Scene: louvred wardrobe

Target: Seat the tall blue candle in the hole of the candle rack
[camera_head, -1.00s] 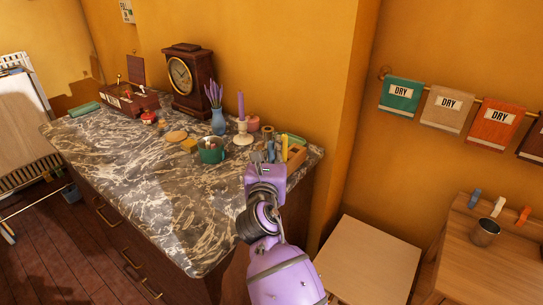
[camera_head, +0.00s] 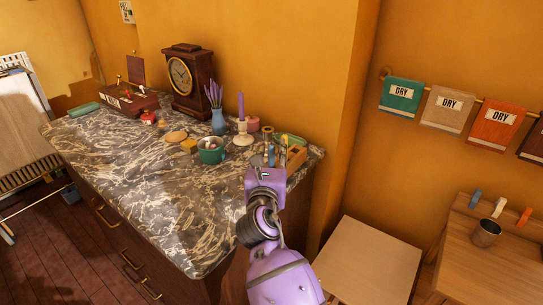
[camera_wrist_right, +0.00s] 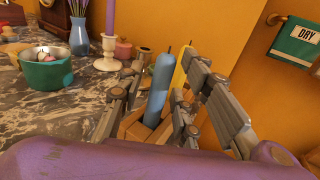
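The tall blue candle (camera_wrist_right: 158,90) stands nearly upright between the fingers of my right gripper (camera_wrist_right: 165,85), which is open with gaps beside the candle in the right wrist view. The candle's lower end is at the wooden candle rack (camera_wrist_right: 135,128); I cannot tell how deep it sits. A yellow candle (camera_wrist_right: 180,70) stands just behind it, partly hidden by the right finger. In the head view my right gripper (camera_head: 275,148) is over the rack (camera_head: 297,155) at the counter's right end, and the blue candle (camera_head: 271,158) shows small there. My left gripper is not in view.
A green pot (camera_head: 211,155), a white candlestick with a purple candle (camera_head: 241,106), a pink jar (camera_head: 252,124) and a blue vase (camera_head: 218,124) stand left of the rack. A clock (camera_head: 186,80) stands farther back. The front of the marble counter (camera_head: 175,215) is clear.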

